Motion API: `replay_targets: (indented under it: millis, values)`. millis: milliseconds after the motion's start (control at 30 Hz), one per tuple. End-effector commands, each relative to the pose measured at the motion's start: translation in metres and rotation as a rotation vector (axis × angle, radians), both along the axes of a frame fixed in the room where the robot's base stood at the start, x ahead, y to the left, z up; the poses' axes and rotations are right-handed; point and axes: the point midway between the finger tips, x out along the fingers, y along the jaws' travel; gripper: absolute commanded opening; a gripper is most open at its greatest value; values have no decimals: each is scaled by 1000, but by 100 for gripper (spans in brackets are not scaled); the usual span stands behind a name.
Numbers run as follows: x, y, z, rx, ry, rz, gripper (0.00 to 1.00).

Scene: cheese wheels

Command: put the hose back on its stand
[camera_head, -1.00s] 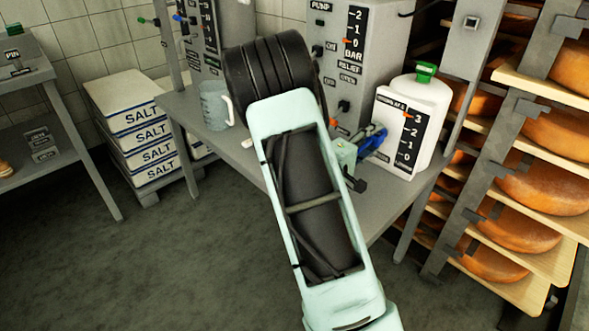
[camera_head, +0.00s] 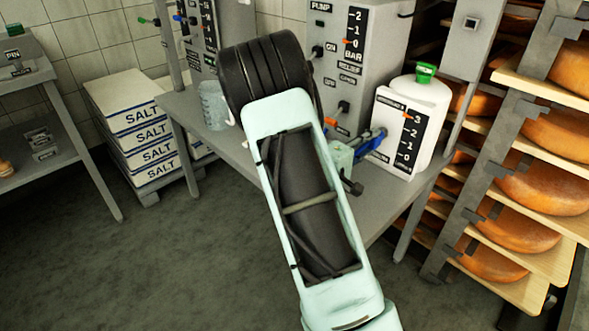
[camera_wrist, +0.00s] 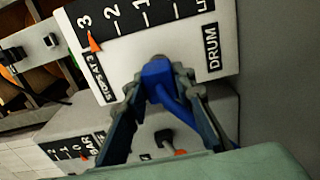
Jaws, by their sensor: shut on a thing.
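My gripper (camera_wrist: 160,88) is closed around a blue piece (camera_wrist: 157,78), which appears to be the hose's end, in the wrist view. The blue piece also shows in the head view (camera_head: 372,146), just right of my arm and in front of the white drum. A blue length runs back between the fingers. The rest of the hose is hidden, and I cannot make out its stand. The white drum (camera_head: 429,95), with a green cap and a level scale, stands on the grey table (camera_head: 392,205). Its "DRUM" panel (camera_wrist: 150,55) lies just beyond my fingertips.
A grey pump box (camera_head: 362,75) stands behind my arm, with a clear jug (camera_head: 213,105) to its left. Shelves of cheese wheels (camera_head: 535,185) are close on the right. Stacked salt bags (camera_head: 130,125) stand left. The floor at front left is clear.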

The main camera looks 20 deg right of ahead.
Motion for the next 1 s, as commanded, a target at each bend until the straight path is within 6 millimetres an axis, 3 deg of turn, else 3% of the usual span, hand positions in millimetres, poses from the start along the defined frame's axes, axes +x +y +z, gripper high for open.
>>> replay_targets:
  millis: [1000]
  values:
    - [-11,28,1,-2,-1,1,0]
